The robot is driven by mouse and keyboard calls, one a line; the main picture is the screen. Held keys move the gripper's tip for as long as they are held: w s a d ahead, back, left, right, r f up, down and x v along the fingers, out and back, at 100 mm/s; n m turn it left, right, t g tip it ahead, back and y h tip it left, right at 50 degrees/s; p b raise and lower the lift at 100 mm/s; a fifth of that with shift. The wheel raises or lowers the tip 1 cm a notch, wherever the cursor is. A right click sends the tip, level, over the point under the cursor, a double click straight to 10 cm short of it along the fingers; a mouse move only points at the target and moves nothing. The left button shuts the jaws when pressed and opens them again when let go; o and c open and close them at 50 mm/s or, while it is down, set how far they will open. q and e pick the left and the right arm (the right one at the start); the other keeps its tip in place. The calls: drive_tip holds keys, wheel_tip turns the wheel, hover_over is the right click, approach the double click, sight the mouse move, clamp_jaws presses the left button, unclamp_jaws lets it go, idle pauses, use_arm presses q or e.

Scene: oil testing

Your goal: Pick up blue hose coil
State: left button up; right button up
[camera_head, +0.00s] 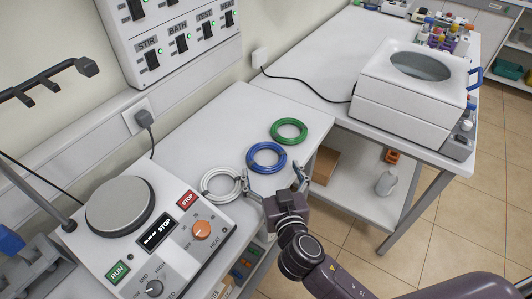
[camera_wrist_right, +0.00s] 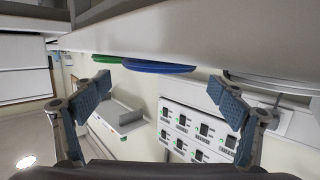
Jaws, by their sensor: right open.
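The blue hose coil (camera_head: 266,170) lies flat on the white bench (camera_head: 215,135), between a green coil and a white coil. My right gripper (camera_head: 276,182) is at the bench's front edge, just in front of the blue coil, with its fingers spread and nothing between them. In the right wrist view the blue coil (camera_wrist_right: 158,67) shows edge-on as a thin band, beyond and between the two open fingertips (camera_wrist_right: 160,90). No contact with the coil is visible. My left gripper is not in view.
The green coil (camera_head: 289,139) is just behind the blue one. The white coil (camera_head: 207,190) is to its left, near a hotplate device (camera_head: 165,245). A white bath unit (camera_head: 405,110) stands on the right table. The bench behind the coils is clear up to the wall.

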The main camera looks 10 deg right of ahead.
sight(269, 163)
drive_tip(key=w, duration=0.1)
drive_tip(key=w+f+p, duration=0.1)
drive_tip(key=w, duration=0.1)
drive_tip(key=shift+w+d, duration=0.1)
drive_tip(key=shift+w, duration=0.1)
drive_tip(key=shift+w+f+p, duration=0.35)
drive_tip(key=shift+w, duration=0.55)
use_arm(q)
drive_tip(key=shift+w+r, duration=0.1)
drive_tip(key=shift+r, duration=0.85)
use_arm(e)
drive_tip(key=c, duration=0.8)
drive_tip(key=shift+r, duration=0.1)
drive_tip(key=shift+c, duration=0.2)
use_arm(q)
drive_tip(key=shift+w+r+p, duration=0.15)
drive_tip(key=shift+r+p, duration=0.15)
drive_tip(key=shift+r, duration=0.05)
use_arm(e)
wheel_tip(269, 163, up, 20)
